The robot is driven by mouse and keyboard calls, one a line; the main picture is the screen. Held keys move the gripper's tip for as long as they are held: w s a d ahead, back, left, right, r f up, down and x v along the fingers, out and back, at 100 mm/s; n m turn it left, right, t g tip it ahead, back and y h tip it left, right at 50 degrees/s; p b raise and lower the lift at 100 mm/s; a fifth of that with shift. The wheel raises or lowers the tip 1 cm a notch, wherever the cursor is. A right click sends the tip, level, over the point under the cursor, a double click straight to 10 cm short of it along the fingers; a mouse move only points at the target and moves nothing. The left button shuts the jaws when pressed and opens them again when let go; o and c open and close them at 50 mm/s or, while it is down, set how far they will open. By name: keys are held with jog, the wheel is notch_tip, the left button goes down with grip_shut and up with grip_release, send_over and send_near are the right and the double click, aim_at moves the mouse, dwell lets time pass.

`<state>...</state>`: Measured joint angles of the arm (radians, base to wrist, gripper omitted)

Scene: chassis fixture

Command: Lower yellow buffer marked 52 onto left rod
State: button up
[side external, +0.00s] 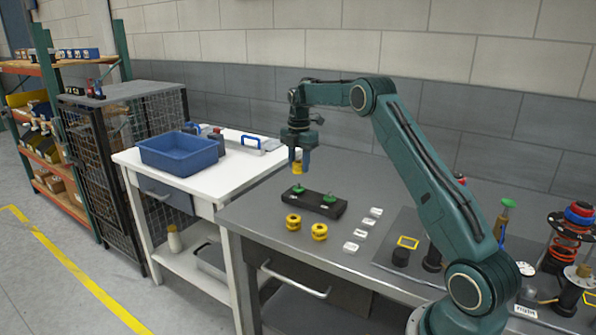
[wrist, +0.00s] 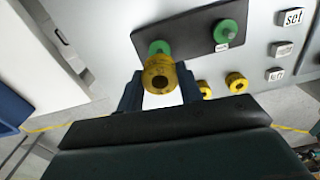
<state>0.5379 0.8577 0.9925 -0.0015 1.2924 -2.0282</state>
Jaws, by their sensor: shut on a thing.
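My gripper (side external: 299,152) points down and is shut on a yellow buffer (side external: 298,168). In the wrist view the buffer (wrist: 160,78) sits between the two fingers with its round hole showing; no number is readable on it. A black fixture block (side external: 314,204) lies below on the grey table, with two green-based rods. The held buffer is above the left green one (side external: 298,189) with a small gap in the side view. In the wrist view this green piece (wrist: 159,47) is partly hidden behind the buffer. The right green piece (side external: 329,199) carries no buffer.
Two more yellow buffers (side external: 293,222) (side external: 319,231) stand on the table in front of the block. Several small white label blocks (side external: 363,234) lie to its right. A blue bin (side external: 178,153) is on the white table at left. Spring assemblies (side external: 569,235) stand far right.

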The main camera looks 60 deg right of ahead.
jog(key=shift+f, duration=1.25)
jog(key=shift+f, duration=0.2)
jog(key=shift+f, duration=0.85)
jog(key=shift+f, duration=0.55)
dwell(1.3)
jog(key=o, duration=1)
jog(key=shift+o, duration=0.2)
jog(key=shift+r, duration=0.1)
jog(key=shift+r, duration=3.4)
